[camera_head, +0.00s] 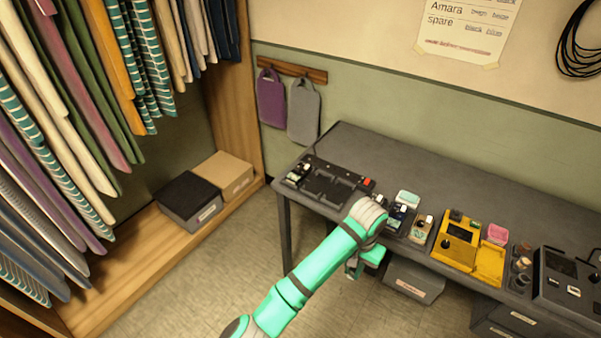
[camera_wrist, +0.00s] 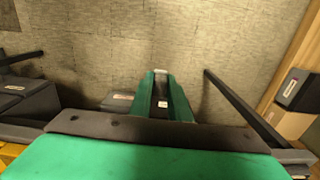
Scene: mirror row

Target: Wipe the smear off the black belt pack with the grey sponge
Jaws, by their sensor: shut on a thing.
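My gripper (camera_wrist: 161,80) points down at the floor in front of the desk. Its green fingers are shut on a small greyish piece that looks like the grey sponge (camera_wrist: 160,72), mostly hidden between them. In the head view my gripper (camera_head: 366,262) is below and in front of the desk edge, and what it holds cannot be made out. A dark pack, probably the black belt pack (camera_head: 397,216), is on the desk just right of my wrist, partly hidden by it. The smear is too small to tell.
The desk (camera_head: 480,200) also bears a black charger tray (camera_head: 325,185), a beige pack (camera_head: 422,228), a pale mint block (camera_head: 407,198), a yellow case (camera_head: 460,245) and a pink block (camera_head: 497,233). A clothes rack fills the left.

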